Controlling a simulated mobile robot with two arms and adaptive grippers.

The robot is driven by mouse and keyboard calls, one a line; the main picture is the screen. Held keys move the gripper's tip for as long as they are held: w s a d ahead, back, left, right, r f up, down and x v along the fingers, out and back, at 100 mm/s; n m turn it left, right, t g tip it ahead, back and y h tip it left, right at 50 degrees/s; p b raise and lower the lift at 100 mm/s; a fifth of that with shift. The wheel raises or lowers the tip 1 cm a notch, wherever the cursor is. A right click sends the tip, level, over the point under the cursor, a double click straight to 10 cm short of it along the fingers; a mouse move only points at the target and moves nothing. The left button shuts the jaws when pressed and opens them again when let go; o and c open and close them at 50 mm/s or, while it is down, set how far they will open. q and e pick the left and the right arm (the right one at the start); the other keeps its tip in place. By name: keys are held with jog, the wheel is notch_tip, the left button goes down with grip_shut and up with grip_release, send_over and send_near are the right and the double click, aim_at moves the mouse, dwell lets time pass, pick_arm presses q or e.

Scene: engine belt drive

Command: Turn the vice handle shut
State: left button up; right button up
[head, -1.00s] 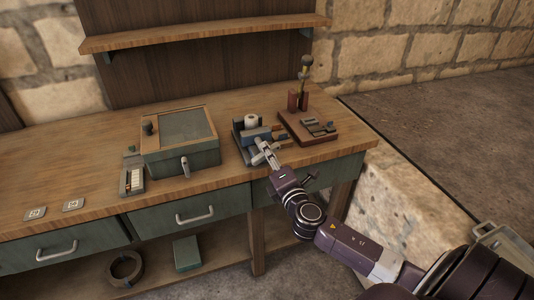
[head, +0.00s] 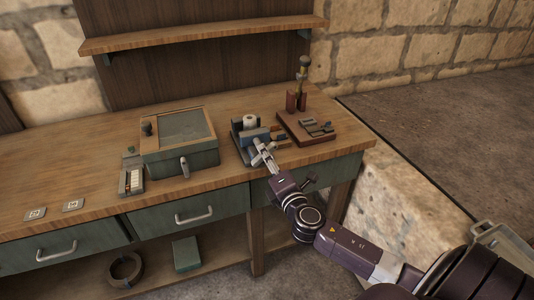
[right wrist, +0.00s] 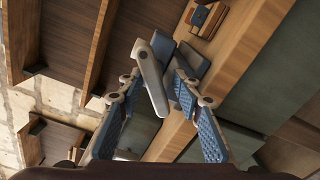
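The vice (head: 249,124), with blue jaws and a white round piece above them, stands near the front edge of the wooden bench. My right gripper (head: 262,153) is at the vice's front and hides part of it. In the right wrist view, the light grey vice handle (right wrist: 151,77) is a slanted bar reaching between the spread blue-padded fingers of the right gripper (right wrist: 154,92). The fingers stand apart with a gap on both sides of the bar. My left gripper is out of view.
A green box with a glass lid (head: 182,140) stands left of the vice. A brown board (head: 305,127) with upright cylinders and small tools is close on its right. Two tagged plates (head: 73,205) lie at the left front. The bench between them and the back is clear.

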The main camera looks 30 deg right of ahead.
jog(key=v, duration=1.2)
jog(key=shift+s+r, duration=0.15)
dwell(0.3)
